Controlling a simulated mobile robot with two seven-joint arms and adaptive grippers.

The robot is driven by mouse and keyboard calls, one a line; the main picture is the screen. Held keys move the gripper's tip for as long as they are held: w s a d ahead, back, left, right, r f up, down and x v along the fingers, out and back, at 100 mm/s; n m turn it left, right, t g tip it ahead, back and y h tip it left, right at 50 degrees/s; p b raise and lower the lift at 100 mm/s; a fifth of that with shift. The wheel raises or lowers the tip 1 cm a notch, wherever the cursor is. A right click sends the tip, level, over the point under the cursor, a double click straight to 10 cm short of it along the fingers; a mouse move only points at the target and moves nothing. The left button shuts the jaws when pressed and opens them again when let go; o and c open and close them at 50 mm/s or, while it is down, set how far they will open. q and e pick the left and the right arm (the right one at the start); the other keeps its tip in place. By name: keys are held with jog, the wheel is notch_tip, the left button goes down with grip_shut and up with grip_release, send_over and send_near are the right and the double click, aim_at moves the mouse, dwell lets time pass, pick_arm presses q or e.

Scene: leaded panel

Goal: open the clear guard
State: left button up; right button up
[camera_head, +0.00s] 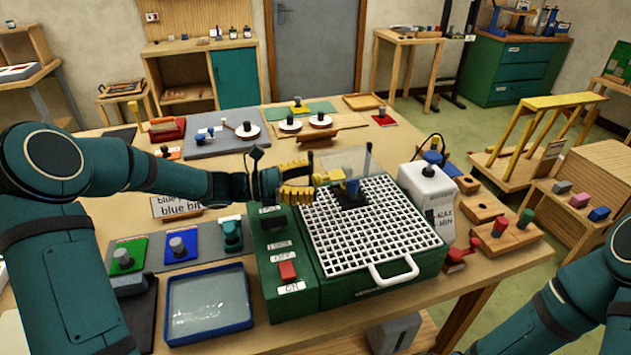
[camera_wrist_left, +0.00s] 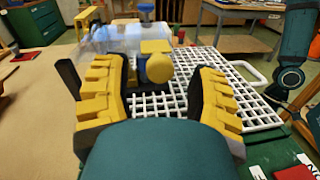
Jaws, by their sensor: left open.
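The clear guard (camera_head: 347,159) is a see-through panel at the back of the green grinder (camera_head: 380,285), by a small blue-and-yellow part on a dark base. It also shows as a clear shape beyond my fingers in the left wrist view (camera_wrist_left: 118,42). A round yellow knob (camera_wrist_left: 159,68) with a yellow block stands in front of it. My left gripper (camera_head: 312,178) reaches in from the left at the guard's left side. Its yellow fingers (camera_wrist_left: 162,85) are open, one on each side of the knob, with gaps visible. My right gripper is out of view.
A white grid (camera_head: 365,235) with a handle covers the grinder's top. A red switch (camera_head: 288,270) sits on its left front. A white bottle (camera_head: 427,190) stands right of the grid, and a blue water tray (camera_head: 208,302) lies at front left.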

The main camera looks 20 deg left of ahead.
pick_arm(q)
jog(key=shift+x, duration=0.9)
